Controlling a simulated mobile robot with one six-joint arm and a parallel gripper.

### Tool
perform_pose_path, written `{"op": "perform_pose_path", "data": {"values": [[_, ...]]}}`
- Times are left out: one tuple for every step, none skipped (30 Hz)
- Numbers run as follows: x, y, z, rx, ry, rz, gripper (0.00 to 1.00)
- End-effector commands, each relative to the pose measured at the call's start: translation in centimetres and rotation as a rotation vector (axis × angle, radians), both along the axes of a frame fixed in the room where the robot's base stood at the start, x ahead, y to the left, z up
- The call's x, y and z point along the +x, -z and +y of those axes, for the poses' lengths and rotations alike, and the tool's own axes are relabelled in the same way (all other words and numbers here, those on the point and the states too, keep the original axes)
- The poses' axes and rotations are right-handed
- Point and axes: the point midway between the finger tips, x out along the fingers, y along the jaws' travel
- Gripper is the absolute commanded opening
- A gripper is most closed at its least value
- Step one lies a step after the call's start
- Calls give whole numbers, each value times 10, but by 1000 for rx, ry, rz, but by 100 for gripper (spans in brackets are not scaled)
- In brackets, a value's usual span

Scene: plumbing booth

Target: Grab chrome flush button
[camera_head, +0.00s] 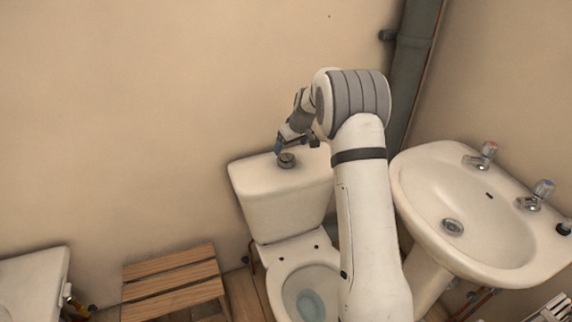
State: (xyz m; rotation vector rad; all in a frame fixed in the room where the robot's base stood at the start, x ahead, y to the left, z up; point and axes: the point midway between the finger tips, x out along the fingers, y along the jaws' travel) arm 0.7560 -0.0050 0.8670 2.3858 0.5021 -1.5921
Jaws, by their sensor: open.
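The chrome flush button (287,160) is a small round dark-metal piece on top of the white toilet cistern (285,205). My gripper (281,149) is just above it, pointing down, with its jaws open. One fingertip is close to the button's upper left edge; I cannot tell whether it touches. My white arm hides the right part of the cistern and toilet.
A white sink (480,215) with two taps stands on the right. A grey pipe (412,70) runs down the wall behind my arm. A wooden slatted stool (172,280) stands left of the toilet bowl (308,285). The wall above the cistern's left is clear.

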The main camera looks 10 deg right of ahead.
Motion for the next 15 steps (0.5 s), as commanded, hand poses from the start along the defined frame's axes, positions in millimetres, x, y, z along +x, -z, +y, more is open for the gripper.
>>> {"op": "perform_pose_path", "data": {"values": [[2,6,1,0,1,2,87],[3,9,1,0,1,2,87],[4,13,2,0,1,3,87],[5,16,2,1,1,3,87],[6,19,3,0,3,2,87],[7,24,3,1,2,4,87],[8,28,4,0,2,4,87],[9,32,5,0,2,4,87],[10,38,6,0,2,4,87],[11,43,7,0,2,4,87],[13,47,8,-1,3,4,87],[15,52,8,0,3,3,87],[16,56,9,0,3,3,87],[18,58,9,0,3,3,87],[19,61,9,-1,3,2,87]]}}
